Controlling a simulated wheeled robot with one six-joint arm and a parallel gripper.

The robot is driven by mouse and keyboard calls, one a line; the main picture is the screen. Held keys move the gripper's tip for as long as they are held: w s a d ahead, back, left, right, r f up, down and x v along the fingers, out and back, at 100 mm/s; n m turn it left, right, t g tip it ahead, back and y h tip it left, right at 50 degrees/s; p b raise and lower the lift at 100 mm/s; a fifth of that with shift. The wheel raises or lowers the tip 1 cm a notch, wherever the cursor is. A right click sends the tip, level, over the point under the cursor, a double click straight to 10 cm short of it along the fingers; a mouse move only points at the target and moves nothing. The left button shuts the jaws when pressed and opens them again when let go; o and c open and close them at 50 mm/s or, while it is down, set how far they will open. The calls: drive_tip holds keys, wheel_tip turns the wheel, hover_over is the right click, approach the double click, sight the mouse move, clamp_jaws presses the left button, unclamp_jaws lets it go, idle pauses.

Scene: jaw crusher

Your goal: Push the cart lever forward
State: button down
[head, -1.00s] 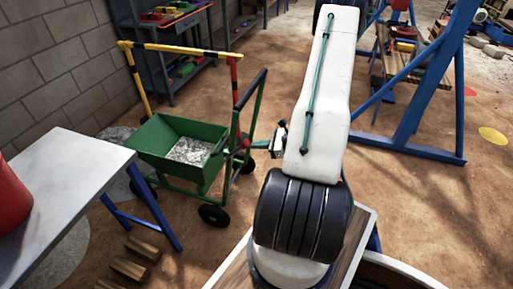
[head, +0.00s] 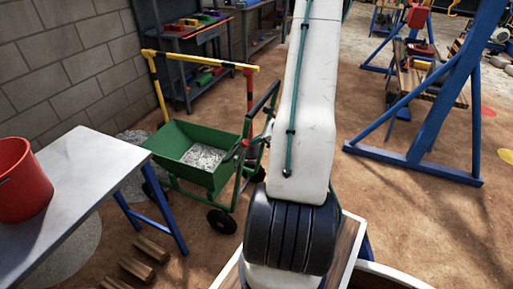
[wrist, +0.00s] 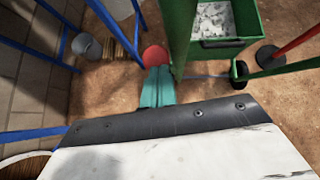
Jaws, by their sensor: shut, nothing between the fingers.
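The green cart (head: 192,150) holds grey gravel and stands left of my arm in the head view. Its upright green frame and handle are on its right side, with a small red part (head: 246,143) on it. The cart's green bin (wrist: 245,20) is at the top of the wrist view, beside a thick green post (wrist: 180,35). My gripper (wrist: 157,72) has its teal fingers together and empty, just left of and below that post. A red round thing (wrist: 155,55) shows right beyond the fingertips; I cannot tell whether it is the lever's knob or whether they touch. In the head view my arm hides the gripper.
A white-topped table (head: 95,160) with a red bucket (head: 22,180) is at the left. A yellow and red barrier (head: 200,57) stands behind the cart. A blue frame (head: 430,110) stands at the right. Wooden blocks (head: 140,258) lie on the ground. Sandy floor is open right of my arm.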

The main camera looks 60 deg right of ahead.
drive_tip(key=shift+w+a+r+g, duration=0.1)
drive_tip(key=shift+w+r+g, duration=0.15)
drive_tip(key=shift+w, duration=0.25)
drive_tip(key=shift+w+a+r+g, duration=0.1)
drive_tip(key=shift+w+r+g, duration=0.05)
drive_tip(key=shift+w+g, duration=0.3)
